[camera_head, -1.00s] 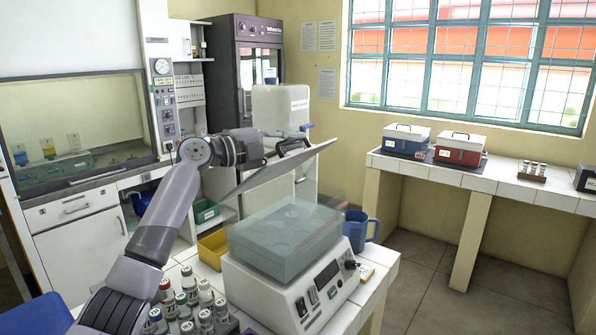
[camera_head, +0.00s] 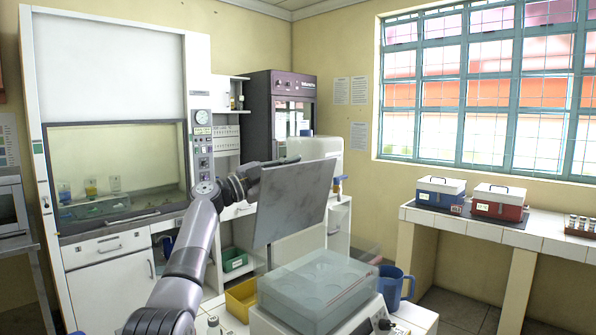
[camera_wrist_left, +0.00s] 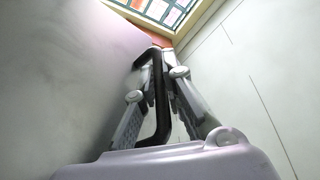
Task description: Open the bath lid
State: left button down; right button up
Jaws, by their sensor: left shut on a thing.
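The water bath (camera_head: 318,290) stands on the bench at the lower middle in the head view, with a clear, glassy tub on a white base. Its grey lid (camera_head: 292,205) is raised steeply above the back of the tub. My left gripper (camera_head: 268,166) is at the lid's upper edge. In the left wrist view, my left gripper (camera_wrist_left: 160,85) is shut on the black lid handle (camera_wrist_left: 161,110), with the lid's pale face (camera_wrist_left: 75,70) on the left. The handle is mostly hidden in the head view. My right gripper is not in view.
A blue jug (camera_head: 394,287) stands right of the bath, and a yellow bin (camera_head: 242,297) is at its left. A white container (camera_head: 318,160) is behind the lid. Blue (camera_head: 440,193) and red (camera_head: 498,202) boxes sit on the right-hand counter. A fume hood (camera_head: 118,170) stands at the left.

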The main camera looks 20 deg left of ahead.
pick_arm(q)
jog(key=shift+w+a+f, duration=0.1)
jog(key=shift+a+f, duration=0.05)
jog(key=shift+a, duration=0.05)
dwell(0.3)
jog(key=c, duration=2)
grip_release()
jog(key=shift+o, duration=0.2)
jog(key=v, duration=0.7)
jog(key=shift+s+a, duration=0.2)
jog(key=shift+s, duration=0.1)
